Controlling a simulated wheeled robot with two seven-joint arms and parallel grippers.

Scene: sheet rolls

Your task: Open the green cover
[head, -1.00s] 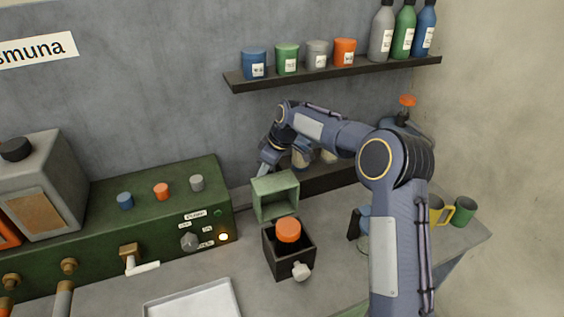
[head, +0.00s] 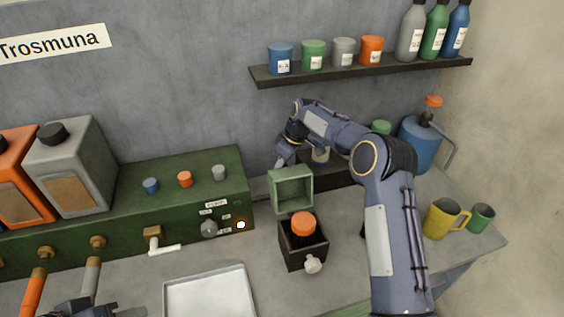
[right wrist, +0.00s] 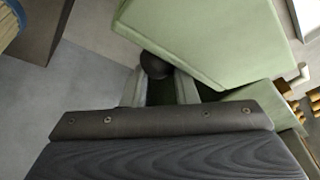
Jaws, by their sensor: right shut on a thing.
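The pale green cover (head: 291,188) stands swung up at the back of a small black box (head: 303,255), its hollow inside facing me. In the right wrist view the cover (right wrist: 210,38) fills the upper middle. My right gripper (head: 281,164) is behind the cover's upper left edge. In the right wrist view its fingers (right wrist: 158,88) are shut on a dark round knob (right wrist: 157,65) beside the cover. An orange round top (head: 303,223) shows in the open box, and a pale knob (head: 313,264) is on its front. Part of my left gripper (head: 98,310) shows at the lower left edge; its jaws are unclear.
A green machine (head: 120,215) with knobs and taps stands left of the box. A metal tray (head: 210,295) lies in front. A shelf (head: 360,70) with cups and bottles hangs above. A yellow mug (head: 441,218) and a blue jug (head: 418,145) stand at right.

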